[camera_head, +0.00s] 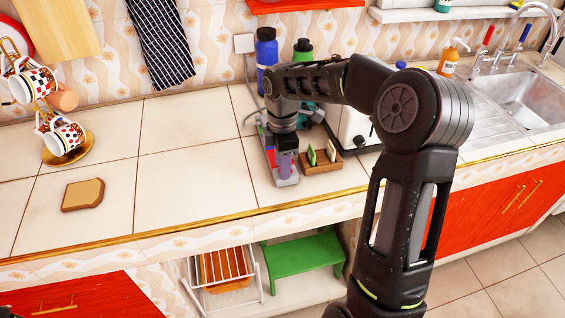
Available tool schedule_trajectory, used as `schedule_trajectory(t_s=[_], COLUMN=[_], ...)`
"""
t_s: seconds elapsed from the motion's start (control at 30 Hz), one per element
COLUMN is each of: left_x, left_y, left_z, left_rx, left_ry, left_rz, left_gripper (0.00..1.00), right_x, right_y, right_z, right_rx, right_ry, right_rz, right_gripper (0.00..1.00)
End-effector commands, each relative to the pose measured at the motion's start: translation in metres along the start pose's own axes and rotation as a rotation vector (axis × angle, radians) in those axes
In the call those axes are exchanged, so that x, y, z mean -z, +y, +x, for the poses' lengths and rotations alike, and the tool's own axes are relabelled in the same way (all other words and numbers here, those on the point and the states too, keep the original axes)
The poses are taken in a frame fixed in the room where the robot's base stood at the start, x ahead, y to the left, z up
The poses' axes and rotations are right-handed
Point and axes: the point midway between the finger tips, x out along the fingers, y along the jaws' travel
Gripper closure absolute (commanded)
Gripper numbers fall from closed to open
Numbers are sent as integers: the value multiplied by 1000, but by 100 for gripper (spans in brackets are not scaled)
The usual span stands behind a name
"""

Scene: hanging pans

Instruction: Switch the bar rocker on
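My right gripper (285,172) points down at the counter, at the end of my black arm that comes in from the right. It is over a small grey block (287,182) on the counter, which looks like the end of a power bar. Most of this bar is hidden behind the gripper, and I cannot make out its rocker. I cannot tell whether the fingers touch it or how far apart they are. My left gripper is not in view.
A wooden holder (322,164) with green-edged pieces stands close right of my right gripper. Behind are a blue bottle (266,52) and a wall socket (244,43) with a cable. Bread (83,195) and a mug stand (68,150) are left. The middle-left counter is clear.

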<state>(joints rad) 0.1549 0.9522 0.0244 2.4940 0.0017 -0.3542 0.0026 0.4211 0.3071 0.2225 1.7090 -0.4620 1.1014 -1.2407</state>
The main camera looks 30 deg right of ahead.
Motion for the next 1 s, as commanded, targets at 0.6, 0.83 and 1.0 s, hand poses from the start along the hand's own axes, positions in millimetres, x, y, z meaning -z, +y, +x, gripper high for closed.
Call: schedule_trajectory(t_s=[0.6, 0.83, 1.0], left_x=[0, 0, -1], left_y=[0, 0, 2], left_z=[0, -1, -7], left_rx=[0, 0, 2], left_ry=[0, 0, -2], left_rz=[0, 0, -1], left_gripper=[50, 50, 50], right_x=[0, -1, -6], right_y=[0, 0, 0], right_z=[-1, -1, -2], right_rx=[0, 1, 4], right_ry=[0, 14, 122], right_rz=[0, 2, 7], right_gripper=[100, 100, 100])
